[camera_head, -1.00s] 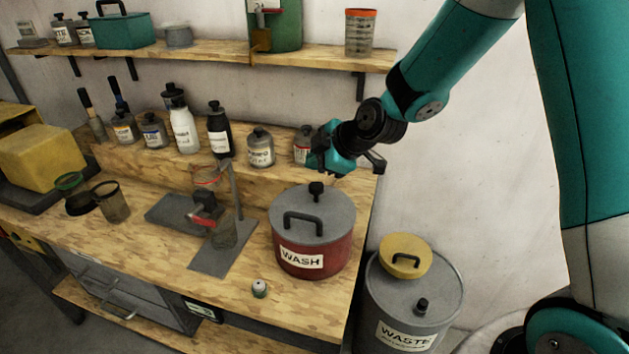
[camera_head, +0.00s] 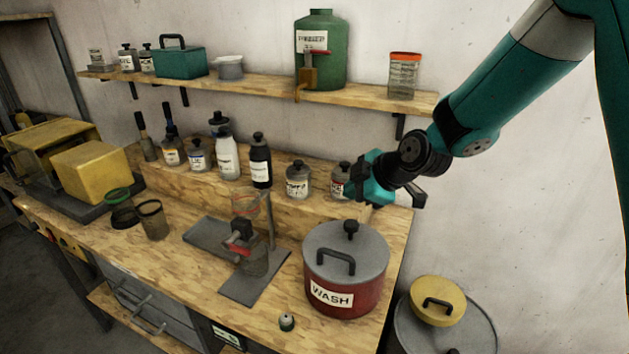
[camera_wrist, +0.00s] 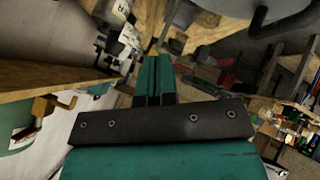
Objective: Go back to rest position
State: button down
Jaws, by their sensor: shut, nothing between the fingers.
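My gripper (camera_head: 374,197) is a teal jaw at the end of my teal and black arm, over the right end of the bench in the head view. In the wrist view its two teal fingers (camera_wrist: 154,77) lie together with nothing between them. In the head view it is above and behind the red WASH pot (camera_head: 345,283), apart from its grey lid. It overlaps the rightmost small jar (camera_head: 340,184) on the raised ledge and partly hides it.
A wooden shelf (camera_head: 270,88) with a green tank (camera_head: 320,60) and a jar with an orange lid (camera_head: 403,76) runs above. Several bottles line the ledge. A stand (camera_head: 240,270) is left of the pot. A grey bin with a yellow lid (camera_head: 438,300) stands right. The wall on the right is bare.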

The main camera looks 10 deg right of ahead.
jog(key=s+a+r+m+g+b, duration=0.1)
jog(key=s+m+g, duration=0.1)
jog(key=s, duration=0.8)
jog(key=s+a+r+m+g+b, duration=0.2)
jog(key=s+m+g, duration=0.1)
jog(key=s, duration=0.7)
jog(key=s+a+r+m+g+h+b, duration=0.1)
jog(key=s+m+g+b, duration=0.1)
jog(key=s, duration=0.8)
jog(key=shift+a+r+m, duration=0.2)
jog(key=shift+a+m, duration=0.15)
jog(key=shift+m, duration=0.55)
jog(key=shift+s, duration=0.1)
